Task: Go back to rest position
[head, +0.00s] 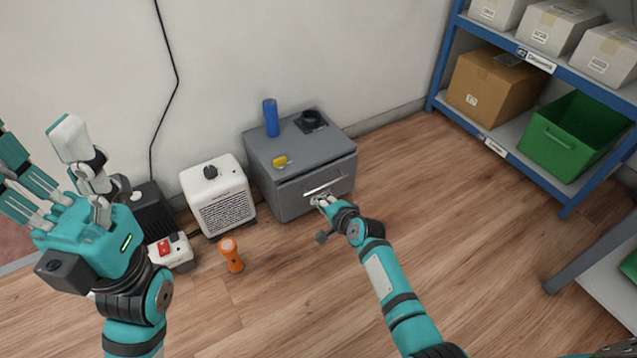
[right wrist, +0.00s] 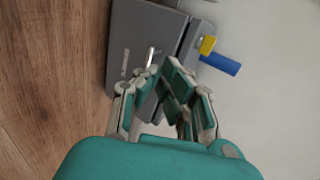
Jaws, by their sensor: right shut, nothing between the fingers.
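My right gripper (head: 324,203) is shut and empty, low in front of the grey drawer cabinet (head: 265,157), near its bar handle (head: 322,184). In the right wrist view the fingers of this gripper (right wrist: 160,75) overlap the handle (right wrist: 150,57) in the picture. I cannot tell whether they touch it. The cabinet (right wrist: 130,35) fills the upper middle there. My left gripper (head: 40,140) is raised at the far left of the head view, its fingers spread apart and empty.
A blue shelf (head: 480,135) with boxes stands right. Wooden floor (head: 460,230) is clear between.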

